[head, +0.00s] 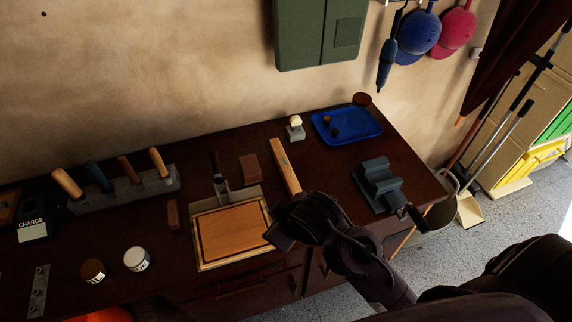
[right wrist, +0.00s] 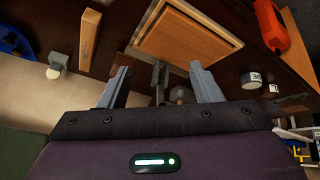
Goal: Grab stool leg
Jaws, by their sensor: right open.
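A light wooden bar (head: 285,166), which looks like the stool leg, lies on the dark workbench (head: 345,165) to the upper right of the cutting board. It also shows in the right wrist view (right wrist: 89,38), to the left of and beyond my left-hand fingertip, apart from the jaws. My right gripper (head: 278,238) is over the bench near the board's right edge, just below the bar's near end in the head view. In the right wrist view its two fingers (right wrist: 161,80) are spread with nothing between them. My left gripper is out of view.
The cutting board (head: 232,231) lies left of my right gripper. A grey vise (head: 380,185) and blue tray (head: 346,126) are to the right. A tool rack (head: 125,190) and two small cans are on the left. A brown block (head: 249,169) sits beside the bar.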

